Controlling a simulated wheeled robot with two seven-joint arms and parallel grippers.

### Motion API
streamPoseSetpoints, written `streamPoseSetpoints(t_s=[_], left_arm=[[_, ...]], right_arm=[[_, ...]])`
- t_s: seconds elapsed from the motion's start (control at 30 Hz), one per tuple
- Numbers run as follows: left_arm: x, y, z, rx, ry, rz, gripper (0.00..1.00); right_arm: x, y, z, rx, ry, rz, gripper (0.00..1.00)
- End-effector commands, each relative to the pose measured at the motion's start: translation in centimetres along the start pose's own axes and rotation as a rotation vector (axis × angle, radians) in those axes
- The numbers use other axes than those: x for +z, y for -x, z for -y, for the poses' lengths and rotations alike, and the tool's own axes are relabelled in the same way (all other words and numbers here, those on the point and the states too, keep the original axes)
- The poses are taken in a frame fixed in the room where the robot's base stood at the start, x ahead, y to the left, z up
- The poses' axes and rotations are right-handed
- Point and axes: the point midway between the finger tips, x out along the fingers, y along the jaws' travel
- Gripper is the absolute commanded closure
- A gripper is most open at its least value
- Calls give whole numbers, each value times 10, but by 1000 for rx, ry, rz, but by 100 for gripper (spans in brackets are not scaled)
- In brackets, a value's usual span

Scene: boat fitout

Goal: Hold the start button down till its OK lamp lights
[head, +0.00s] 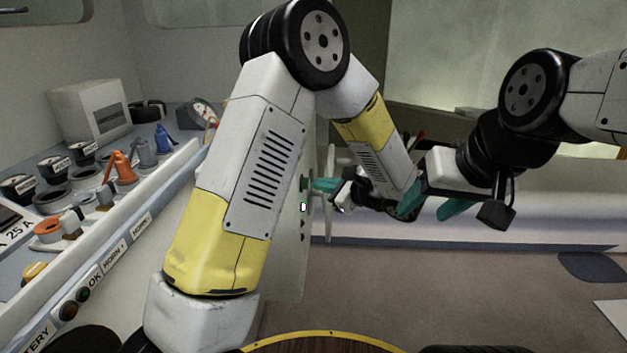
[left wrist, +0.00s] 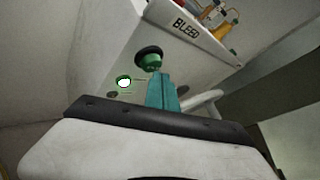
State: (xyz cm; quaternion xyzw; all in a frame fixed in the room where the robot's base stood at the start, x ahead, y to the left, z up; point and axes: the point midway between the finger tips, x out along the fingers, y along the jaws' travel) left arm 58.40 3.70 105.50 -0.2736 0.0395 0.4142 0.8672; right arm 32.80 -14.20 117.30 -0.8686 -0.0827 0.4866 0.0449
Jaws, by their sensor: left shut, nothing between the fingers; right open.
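A green button (left wrist: 152,62) with a black collar sits on a pale panel in the left wrist view. In the head view it shows at the panel's edge (head: 304,184). My left gripper (head: 318,185) is shut and empty, its teal fingertips (left wrist: 159,76) against or very close to the button; I cannot tell how far it is pressed. Beside the button a round lamp (left wrist: 124,82) shows bright white inside a green rim and looks lit; in the head view it is a small white spot (head: 303,207). I cannot read its label. My right gripper (head: 432,207) is open and empty.
A left-hand console (head: 120,225) carries several coloured switches and a dark button pair near an "OK" label. A white box (head: 91,111) stands at its back.

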Motion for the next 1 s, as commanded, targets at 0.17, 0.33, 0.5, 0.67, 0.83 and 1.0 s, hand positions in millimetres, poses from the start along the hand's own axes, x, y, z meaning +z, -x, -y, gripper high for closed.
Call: streamPoseSetpoints(t_s=[0.17,0.33,0.5,0.67,0.83,1.0], left_arm=[[0,0,0,0,0,0,100],[1,-2,-1,0,-1,0,100],[2,-3,-2,0,-1,-1,100],[3,-5,-3,0,0,0,100],[4,-6,-4,0,0,0,100],[5,-8,-5,0,0,1,100]], right_arm=[[0,0,0,0,0,0,47],[0,0,0,0,0,0,47],[0,0,0,0,0,0,47],[0,0,0,0,0,0,47],[0,0,0,0,0,0,47],[0,0,0,0,0,0,47]])
